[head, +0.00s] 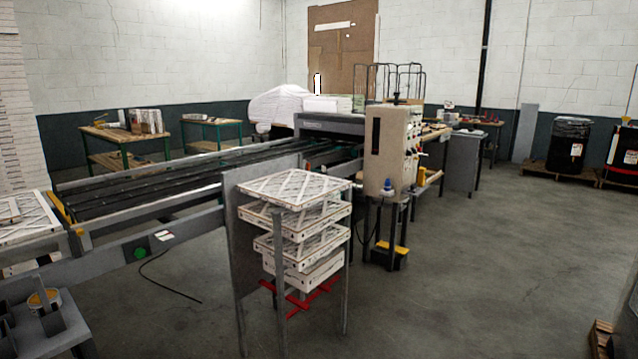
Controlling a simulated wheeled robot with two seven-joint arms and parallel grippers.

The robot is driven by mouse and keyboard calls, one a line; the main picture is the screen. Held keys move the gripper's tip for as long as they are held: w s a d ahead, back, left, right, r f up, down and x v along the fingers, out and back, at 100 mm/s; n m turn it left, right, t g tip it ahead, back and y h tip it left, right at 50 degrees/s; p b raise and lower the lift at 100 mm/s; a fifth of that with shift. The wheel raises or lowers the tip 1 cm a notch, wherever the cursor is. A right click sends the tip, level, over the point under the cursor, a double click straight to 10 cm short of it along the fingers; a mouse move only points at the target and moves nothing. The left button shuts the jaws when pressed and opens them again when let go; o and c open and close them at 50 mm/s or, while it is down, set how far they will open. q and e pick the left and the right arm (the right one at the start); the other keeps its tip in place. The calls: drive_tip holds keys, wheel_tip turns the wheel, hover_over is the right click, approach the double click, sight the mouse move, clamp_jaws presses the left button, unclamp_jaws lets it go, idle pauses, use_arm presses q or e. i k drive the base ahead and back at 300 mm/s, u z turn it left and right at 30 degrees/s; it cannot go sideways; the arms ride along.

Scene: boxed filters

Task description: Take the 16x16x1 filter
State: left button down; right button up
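A stack of white-framed filters (294,187) with diagonal lattice faces sits in a grey metal rack at the end of the conveyor, in the middle of the head view. Several filters lie flat, one above another, with the top one fully exposed. More white lattice filters (28,222) lie at the left edge of the view. No size label is readable on any of them, so I cannot tell which is 16x16x1. Neither of my grippers is in view.
A long conveyor (185,186) runs behind the rack. A beige control box (390,150) stands right of the rack. A grey cart with a tape roll (44,298) is at lower left. A pallet edge (601,338) shows at lower right. The floor (480,270) at right is clear.

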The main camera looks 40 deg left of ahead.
sight(294, 189)
drive_tip(key=u, duration=0.1)
drive_tip(key=i, duration=2)
drive_tip(key=u, duration=1.2)
drive_tip(key=i, duration=1.25)
drive_tip(key=u, duration=1.25)
